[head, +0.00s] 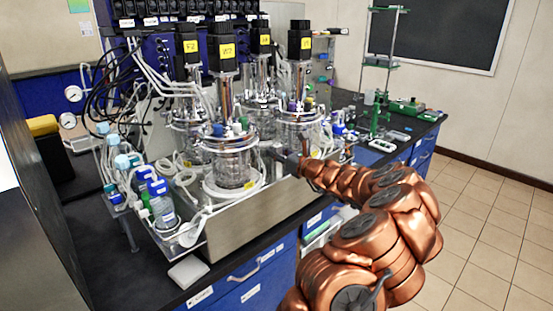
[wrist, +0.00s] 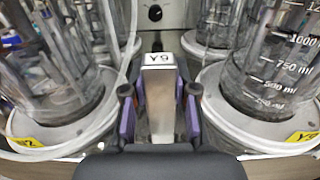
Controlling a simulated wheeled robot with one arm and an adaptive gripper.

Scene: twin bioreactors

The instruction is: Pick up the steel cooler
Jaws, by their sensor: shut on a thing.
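The steel cooler (wrist: 160,108) is an upright, narrow metal block with a white "Y9" label on top. It stands in the middle of the wrist view, between two glass vessels. My gripper (wrist: 159,92) has one dark, purple-padded finger on each side of it and is shut on it. The cooler's lower end is hidden behind the gripper's body. In the head view my gripper (head: 292,163) reaches in over the front edge of the steel tray, beside the front vessels. I cannot make out the cooler there.
A glass vessel (wrist: 275,75) with volume marks stands close on the right, another (wrist: 60,75) close on the left. Tubes hang nearby. In the head view, bottles (head: 160,205) stand at the left of the steel tray (head: 240,224). Tiled floor is free at the right.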

